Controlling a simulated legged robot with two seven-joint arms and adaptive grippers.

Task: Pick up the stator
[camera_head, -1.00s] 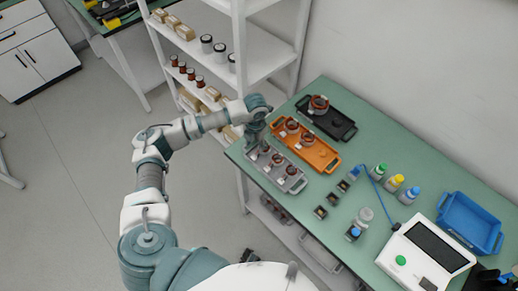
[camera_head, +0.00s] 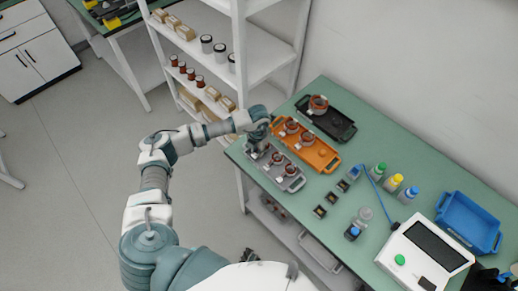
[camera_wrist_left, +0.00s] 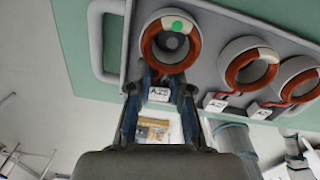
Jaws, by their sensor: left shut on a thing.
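The grey tray (camera_head: 296,184) on the green table holds copper-coloured ring stators. My left gripper (camera_head: 257,148) is over its far-left end, pointing down. In the left wrist view, my left gripper (camera_wrist_left: 164,80) is shut on the near edge of a stator (camera_wrist_left: 190,48) with a white and green-dotted top. A small white tag shows between the fingers. Two other stators, the middle one (camera_wrist_left: 232,73) and the right one (camera_wrist_left: 284,82), sit beside it on the tray. In the head view the gripper hides the held stator. Whether it is clear of the tray I cannot tell.
An orange tray (camera_head: 322,158) and a black tray (camera_head: 339,131) with stators lie just behind the grey one. A white shelf (camera_head: 262,62) stands close on the left. Bottles, a blue bin (camera_head: 468,218) and a white device (camera_head: 398,270) occupy the right.

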